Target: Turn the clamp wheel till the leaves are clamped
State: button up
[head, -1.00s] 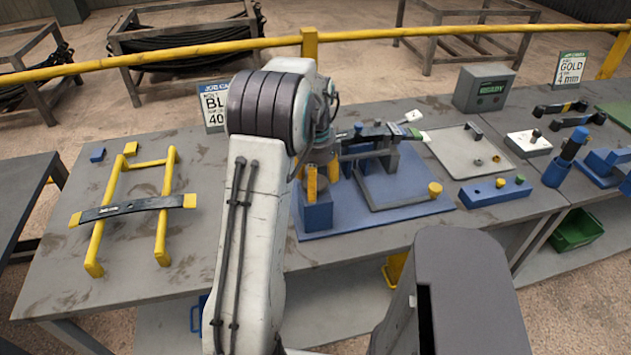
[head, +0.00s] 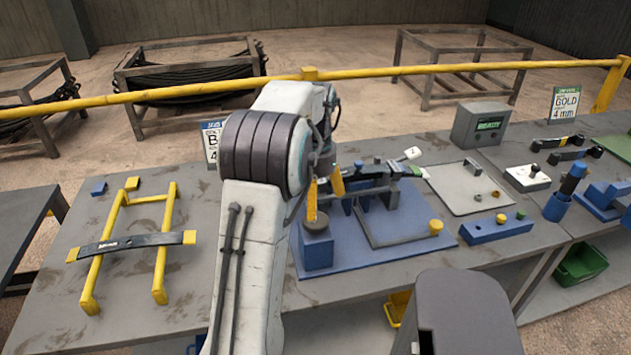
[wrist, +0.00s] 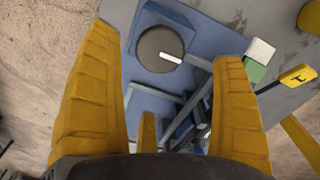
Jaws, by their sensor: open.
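The clamp wheel (head: 317,223) is a grey disc on top of a blue block (head: 318,252) at the left of the blue fixture plate (head: 350,262). In the wrist view the wheel (wrist: 150,47) shows a white mark pointing right. My gripper (head: 324,194) is open with yellow fingers, just above the wheel and apparently holding nothing. In the wrist view the wheel lies beyond and between the fingertips. The dark leaves (head: 375,178) lie across the fixture right of the wheel, with white and green tags at their right end. My gripper partly hides their left end; I cannot tell whether they are clamped.
A yellow rack (head: 160,255) with a dark leaf across it stands at the left. A grey plate (head: 462,195), a blue block with buttons (head: 497,230) and a READY box (head: 479,123) are at the right. A yellow rail (head: 440,70) runs behind the table.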

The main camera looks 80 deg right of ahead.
aim_at(316, 224)
jog(key=shift+r, duration=2.65)
notch_tip(316, 224, down, 4)
jog(key=b, duration=0.3)
jog(key=shift+a+r, duration=0.15)
jog(key=shift+r, duration=0.05)
jog(key=shift+f+n, duration=0.3)
jog(key=shift+n, duration=0.3)
jog(key=n, duration=0.3)
jog(key=shift+f+n, duration=0.1)
jog(key=shift+n, duration=0.2)
jog(key=n, duration=0.3)
jog(key=shift+f+n, duration=0.1)
jog(key=shift+n, duration=0.3)
jog(key=n, duration=0.6)
jog(key=shift+d+f, duration=0.1)
jog(key=shift+d, duration=0.1)
jog(key=shift+n, duration=0.3)
jog(key=shift+f+b, duration=0.35)
jog(key=shift+f, duration=3.25)
jog(key=shift+c, duration=0.5)
